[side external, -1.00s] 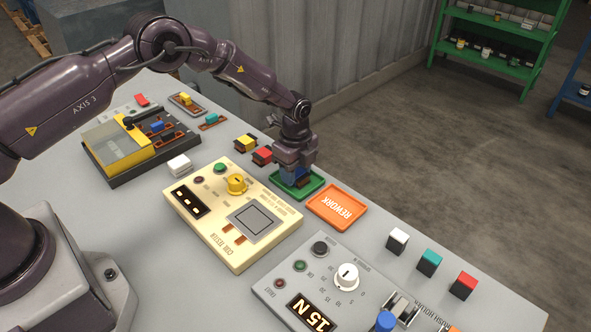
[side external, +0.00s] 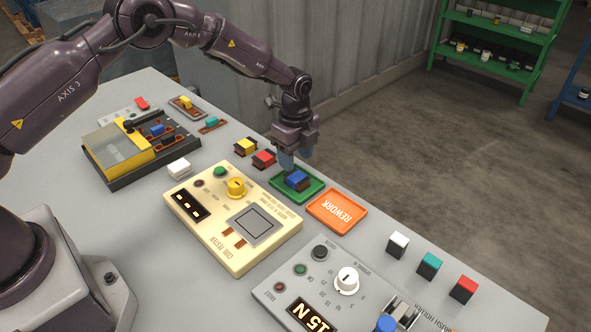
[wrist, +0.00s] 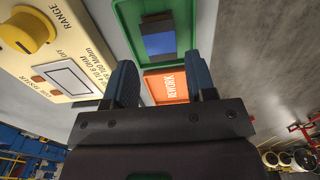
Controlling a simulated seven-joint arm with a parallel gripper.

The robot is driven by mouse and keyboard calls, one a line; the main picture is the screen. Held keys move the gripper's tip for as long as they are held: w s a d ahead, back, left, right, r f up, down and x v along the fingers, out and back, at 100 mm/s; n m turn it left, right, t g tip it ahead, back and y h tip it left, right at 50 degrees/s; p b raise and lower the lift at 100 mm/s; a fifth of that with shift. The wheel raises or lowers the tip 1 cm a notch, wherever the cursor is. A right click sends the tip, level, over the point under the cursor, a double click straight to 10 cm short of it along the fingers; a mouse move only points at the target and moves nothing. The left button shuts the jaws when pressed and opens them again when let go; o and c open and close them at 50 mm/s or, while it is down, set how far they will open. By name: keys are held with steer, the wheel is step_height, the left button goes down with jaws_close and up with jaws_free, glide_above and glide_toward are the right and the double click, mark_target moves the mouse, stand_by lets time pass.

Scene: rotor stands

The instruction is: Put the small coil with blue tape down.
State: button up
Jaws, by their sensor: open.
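The small coil with blue tape (side external: 297,180) sits in the green tray (side external: 311,191), and it also shows in the wrist view (wrist: 158,40), inside the green tray (wrist: 184,35). My gripper (side external: 295,160) is above the coil and apart from it. In the wrist view my gripper (wrist: 162,82) has its two blue-grey fingers spread, with nothing between them.
The orange REWORK tray (side external: 337,209) lies right beside the green tray. The cream coil tester (side external: 240,255) stands in front. Coils with yellow (side external: 246,146) and red tape (side external: 264,158) stand behind to the left. White, teal and red blocks stand at right.

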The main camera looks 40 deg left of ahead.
step_height(320, 180, up, 7)
step_height(320, 180, up, 10)
steer(key=n+t, duration=0.1)
steer(key=n, duration=0.2)
glide_above(295, 176)
steer(key=s, duration=0.4)
steer(key=s+a+r+n+t, duration=0.1)
steer(key=s+r+n+t, duration=0.1)
steer(key=s+r+n, duration=0.5)
steer(key=s+r+n+t, duration=0.1)
steer(key=s+n, duration=0.3)
steer(key=s, duration=0.7)
steer(key=s+a+r+n+t, duration=0.1)
steer(key=s+r+n, duration=0.2)
steer(key=s, duration=0.7)
steer(key=shift+s+a+r+n+t, duration=0.3)
steer(key=shift+s+n, duration=0.1)
steer(key=shift+n, duration=0.1)
